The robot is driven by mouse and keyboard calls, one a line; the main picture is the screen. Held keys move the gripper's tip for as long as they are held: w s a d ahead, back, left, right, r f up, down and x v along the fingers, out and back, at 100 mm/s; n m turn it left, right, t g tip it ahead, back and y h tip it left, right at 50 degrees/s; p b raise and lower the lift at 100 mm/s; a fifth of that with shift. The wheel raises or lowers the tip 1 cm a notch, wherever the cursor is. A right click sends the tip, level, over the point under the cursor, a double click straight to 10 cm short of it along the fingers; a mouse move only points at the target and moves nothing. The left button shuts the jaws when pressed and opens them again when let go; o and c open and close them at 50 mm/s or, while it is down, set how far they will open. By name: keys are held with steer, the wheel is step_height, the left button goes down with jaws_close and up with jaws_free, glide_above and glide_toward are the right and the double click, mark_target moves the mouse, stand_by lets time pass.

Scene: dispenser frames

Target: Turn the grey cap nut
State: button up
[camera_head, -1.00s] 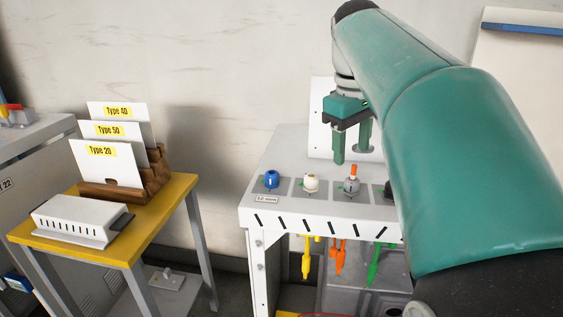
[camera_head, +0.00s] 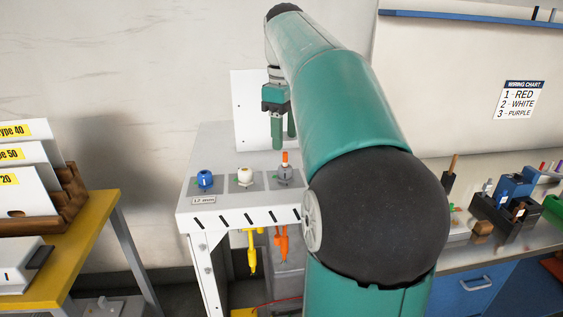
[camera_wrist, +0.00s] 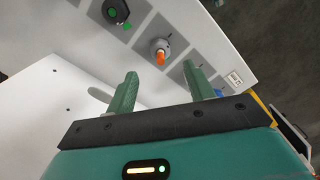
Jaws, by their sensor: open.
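The grey cap nut (camera_head: 285,175), with an orange stem on top, stands upright on a grey square of the white dispenser table. In the wrist view the grey cap nut (camera_wrist: 159,47) shows with its orange tip between and beyond my fingers. My gripper (camera_head: 284,143) is open and empty, fingers pointing down, above and behind the nut in the head view. It also shows in the wrist view (camera_wrist: 160,72). The fingers look apart from the nut.
A white cap (camera_head: 245,176) and a blue cap (camera_head: 204,180) stand left of the grey one. A black knob (camera_wrist: 116,12) shows in the wrist view. A white panel (camera_head: 250,110) stands at the table's back. A workbench (camera_head: 490,250) with tools is at right.

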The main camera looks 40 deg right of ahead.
mark_target(285, 166)
step_height(285, 166, down, 8)
steer(key=shift+r, duration=0.15)
steer(key=c, duration=1)
